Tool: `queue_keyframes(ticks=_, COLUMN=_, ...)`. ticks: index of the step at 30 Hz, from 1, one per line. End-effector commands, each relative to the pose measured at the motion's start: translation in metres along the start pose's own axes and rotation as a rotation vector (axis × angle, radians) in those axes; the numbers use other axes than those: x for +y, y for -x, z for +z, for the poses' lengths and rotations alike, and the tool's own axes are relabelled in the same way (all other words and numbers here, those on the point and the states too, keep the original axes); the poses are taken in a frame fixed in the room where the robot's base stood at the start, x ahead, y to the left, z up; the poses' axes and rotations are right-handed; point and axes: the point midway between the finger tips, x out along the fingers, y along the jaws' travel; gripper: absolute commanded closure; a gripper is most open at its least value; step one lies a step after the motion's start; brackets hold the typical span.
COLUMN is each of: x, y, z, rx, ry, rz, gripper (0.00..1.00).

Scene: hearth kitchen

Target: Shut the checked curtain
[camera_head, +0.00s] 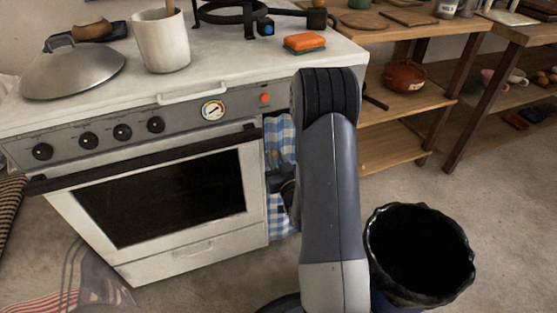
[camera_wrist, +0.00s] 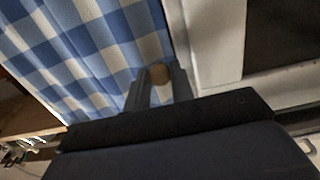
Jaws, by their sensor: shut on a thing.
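The blue-and-white checked curtain (camera_head: 281,137) hangs in a narrow opening at the right end of the stove, partly hidden behind my arm. In the wrist view the curtain (camera_wrist: 85,45) fills the upper left, and its right edge runs beside the white stove side. My gripper (camera_wrist: 160,77) is at this edge, its two fingers shut on a small tan knob (camera_wrist: 158,73). The knob sits against the curtain's edge; how it is fixed there is hidden. In the head view the gripper is mostly hidden behind my forearm.
The white stove (camera_head: 190,245) stands directly left, its oven door handle (camera_head: 130,163) jutting forward. A black bin (camera_head: 420,256) stands on the floor right of my arm. Wooden shelves (camera_head: 405,100) with a brown pot (camera_head: 404,76) stand behind. Floor at the far right is clear.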

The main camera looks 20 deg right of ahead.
Motion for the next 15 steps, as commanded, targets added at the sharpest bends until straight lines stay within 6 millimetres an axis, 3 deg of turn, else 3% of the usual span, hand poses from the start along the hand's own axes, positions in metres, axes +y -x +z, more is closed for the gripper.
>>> queue_keyframes(ticks=3, x=-0.0043, y=0.0, z=-0.0001, rx=0.0, ry=0.001, rz=-0.014, gripper=1.0)
queue_keyframes(ticks=4, x=-0.0044, y=0.0, z=-0.0001, rx=0.0, ry=0.001, rz=-0.014, gripper=0.77)
queue_keyframes(ticks=12, x=-0.0034, y=-0.0001, z=-0.0002, rx=0.0, ry=0.001, rz=-0.011, gripper=0.55)
queue_keyframes(ticks=15, x=-0.0029, y=-0.0001, z=-0.0001, rx=0.0, ry=0.0, rz=-0.01, gripper=0.55)
